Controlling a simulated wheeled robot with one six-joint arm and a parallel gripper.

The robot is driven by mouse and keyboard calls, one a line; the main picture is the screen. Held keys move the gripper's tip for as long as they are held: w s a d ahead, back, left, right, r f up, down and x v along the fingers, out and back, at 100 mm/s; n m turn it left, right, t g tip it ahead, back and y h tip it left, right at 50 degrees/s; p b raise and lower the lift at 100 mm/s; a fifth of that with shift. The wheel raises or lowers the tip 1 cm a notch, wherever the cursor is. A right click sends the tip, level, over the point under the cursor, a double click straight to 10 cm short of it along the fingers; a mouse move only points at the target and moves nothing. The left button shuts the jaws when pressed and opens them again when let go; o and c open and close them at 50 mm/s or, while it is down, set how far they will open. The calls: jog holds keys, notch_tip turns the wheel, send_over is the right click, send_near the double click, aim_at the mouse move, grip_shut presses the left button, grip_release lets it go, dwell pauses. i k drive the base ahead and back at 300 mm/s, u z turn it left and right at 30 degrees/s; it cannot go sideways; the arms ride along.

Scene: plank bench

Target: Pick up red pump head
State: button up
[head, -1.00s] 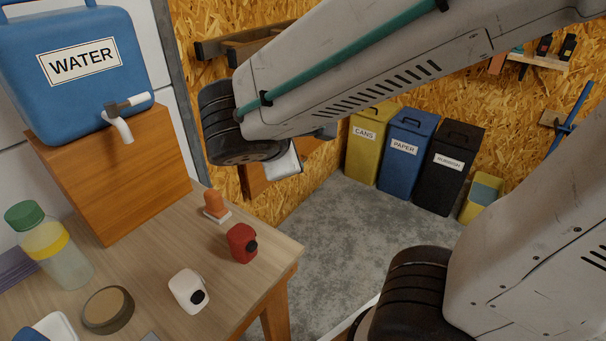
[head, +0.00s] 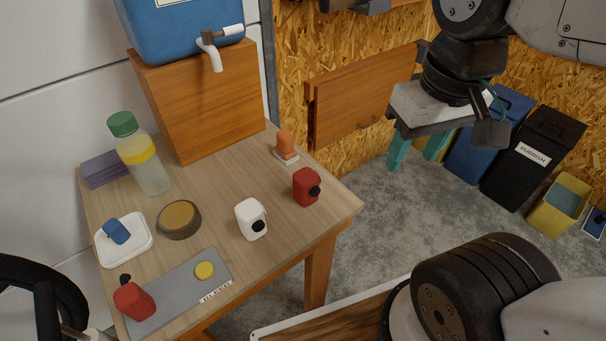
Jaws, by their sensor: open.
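Two red pieces with black round parts could be the red pump head. One red piece (head: 306,188) stands near the right edge of the wooden table. The other red piece (head: 134,302) lies tilted at the left end of a grey labelled mat (head: 178,290). A similar white piece (head: 251,220) stands between them. My gripper (head: 414,152) has teal fingers pointing down and spread apart. It is open and empty, hanging over the floor to the right of the table and well apart from both red pieces.
The table also holds an orange piece on a white base (head: 286,147), a bottle (head: 147,165), a round dark-rimmed dish (head: 179,220), a white tray (head: 125,245) and a yellow disc (head: 204,270). A wooden box (head: 205,100) bears a blue water container (head: 185,30). Bins stand at right.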

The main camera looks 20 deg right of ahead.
aim_at(135, 302)
jog(key=u, duration=1.5)
